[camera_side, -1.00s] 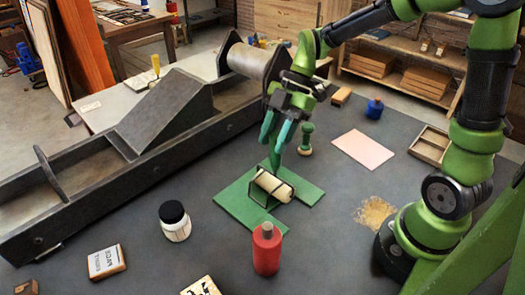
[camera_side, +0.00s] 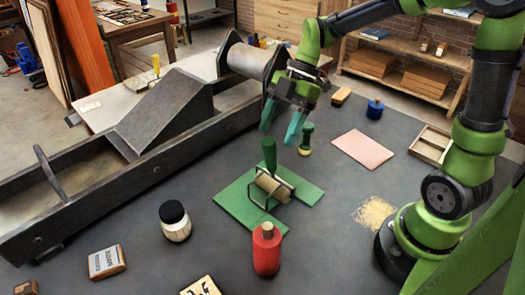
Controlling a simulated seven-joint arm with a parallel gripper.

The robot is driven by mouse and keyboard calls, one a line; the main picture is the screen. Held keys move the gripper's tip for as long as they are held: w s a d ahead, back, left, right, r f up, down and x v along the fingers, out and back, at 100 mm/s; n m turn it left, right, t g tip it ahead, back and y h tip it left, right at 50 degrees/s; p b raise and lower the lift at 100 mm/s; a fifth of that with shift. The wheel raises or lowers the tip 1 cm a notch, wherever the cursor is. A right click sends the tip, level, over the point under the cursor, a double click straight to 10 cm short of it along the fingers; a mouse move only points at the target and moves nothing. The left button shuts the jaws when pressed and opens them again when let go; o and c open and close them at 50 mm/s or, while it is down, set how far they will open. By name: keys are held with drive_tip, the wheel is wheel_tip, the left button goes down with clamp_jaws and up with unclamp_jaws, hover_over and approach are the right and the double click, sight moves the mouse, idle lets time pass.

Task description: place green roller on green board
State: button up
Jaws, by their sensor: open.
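The green roller (camera_side: 270,180) has a green handle, a dark wire frame and a pale tan cylinder. It rests on the green board (camera_side: 240,207), with its handle pointing up. The board is made of flat green pieces lying on the grey table. My gripper (camera_side: 282,125) is open and empty, above and slightly right of the roller's handle, apart from it. A short green-handled tool (camera_side: 306,140) stands on the table right of my gripper.
A red bottle (camera_side: 267,250) and a white jar with black lid (camera_side: 175,222) stand in front. The long grey press (camera_side: 130,160) lies along the left. A pink sheet (camera_side: 363,148), a blue bottle (camera_side: 375,109) and a wooden tray (camera_side: 430,145) are at right.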

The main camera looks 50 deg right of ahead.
drive_tip(key=v, duration=1)
drive_tip(key=s+a+f+m+t+h, duration=0.1)
drive_tip(key=s+m, duration=0.4)
drive_tip(key=m, duration=0.6)
drive_tip(key=s+f+m+t+h, duration=0.1)
drive_tip(key=s+m+t+h, duration=0.2)
drive_tip(key=m, duration=0.8)
drive_tip(key=s+t, duration=0.2)
drive_tip(key=t, duration=0.1)
drive_tip(key=shift+s+a, duration=0.2)
drive_tip(key=shift+a, duration=0.2)
